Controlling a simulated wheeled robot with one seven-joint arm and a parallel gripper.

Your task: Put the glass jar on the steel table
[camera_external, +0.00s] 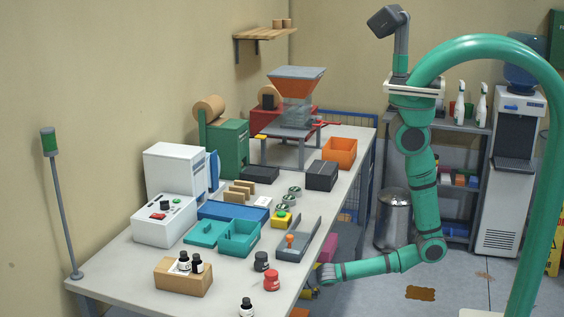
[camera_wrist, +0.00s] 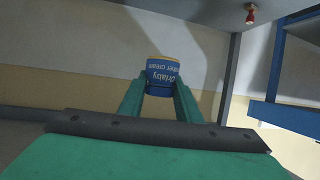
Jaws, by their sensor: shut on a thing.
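My gripper (camera_wrist: 158,94) is shut on a small jar (camera_wrist: 161,75) with a blue, lettered label and a yellow band at its edge. The jar sits between the green fingertips in the wrist view. In the external view my gripper (camera_external: 315,288) is low beside the right edge of the long grey-topped table (camera_external: 125,258), which I take as the steel table. Only a small yellow and dark patch of the held jar shows there, partly hidden by the table edge and the gripper. I cannot tell from its look whether the jar is glass.
A grey tray (camera_external: 312,240) lies near the right edge. The front left tabletop is bare. A metal bin (camera_external: 394,220) stands behind my arm.

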